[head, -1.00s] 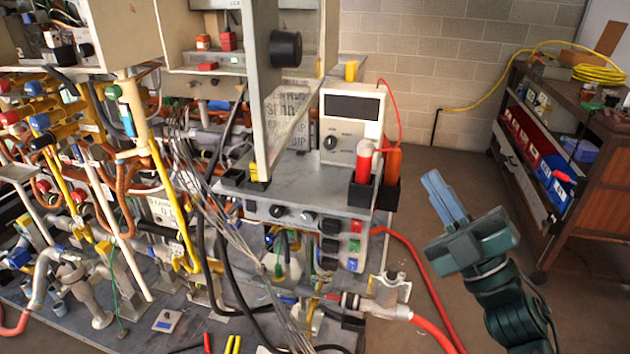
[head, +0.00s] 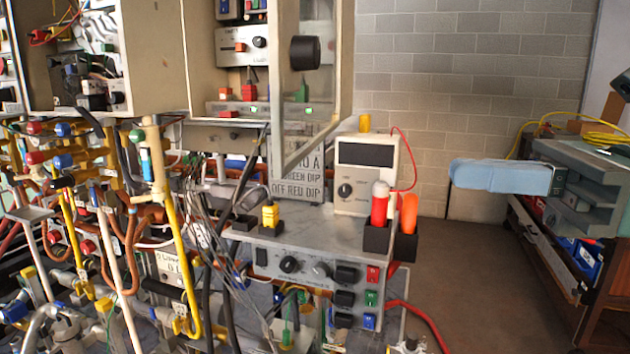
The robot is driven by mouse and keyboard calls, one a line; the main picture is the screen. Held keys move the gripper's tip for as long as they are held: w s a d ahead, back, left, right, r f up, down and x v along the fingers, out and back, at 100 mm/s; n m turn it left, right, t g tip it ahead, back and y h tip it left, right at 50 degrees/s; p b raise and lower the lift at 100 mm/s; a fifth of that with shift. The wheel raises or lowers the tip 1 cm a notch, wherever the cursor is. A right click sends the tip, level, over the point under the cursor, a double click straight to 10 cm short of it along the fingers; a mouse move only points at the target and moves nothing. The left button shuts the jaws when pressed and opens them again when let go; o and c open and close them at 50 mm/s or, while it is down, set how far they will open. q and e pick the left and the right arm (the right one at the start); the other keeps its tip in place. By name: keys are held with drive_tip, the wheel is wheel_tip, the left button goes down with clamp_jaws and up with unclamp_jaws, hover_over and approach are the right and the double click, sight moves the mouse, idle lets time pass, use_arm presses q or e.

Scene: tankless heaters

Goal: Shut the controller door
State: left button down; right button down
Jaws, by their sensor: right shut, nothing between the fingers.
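The controller door (head: 277,100) is a beige framed panel with a clear pane and a round black knob (head: 305,53). It stands open, swung out from the controller cabinet (head: 200,60), whose inside with switches and small lights shows to the left of and through the door. My right gripper (head: 455,173) comes in from the right with its blue fingers shut and empty, pointing left. In the picture it is right of and lower than the knob, with a clear gap to the door. My left gripper is not in view.
Below the door a grey bench panel (head: 310,235) holds a white meter (head: 365,170) with a red lead and red and orange cylinders (head: 380,205). Pipes and cables crowd the left. A shelf cart (head: 545,235) stands at right behind my arm. Floor between is clear.

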sight(288, 161)
drive_tip(key=p+x, duration=0.2)
drive_tip(key=x, duration=1)
drive_tip(key=shift+a+r+p, duration=0.15)
drive_tip(key=shift+a+p, duration=0.25)
drive_tip(key=shift+w+a, duration=0.2)
drive_tip(key=shift+a, duration=0.4)
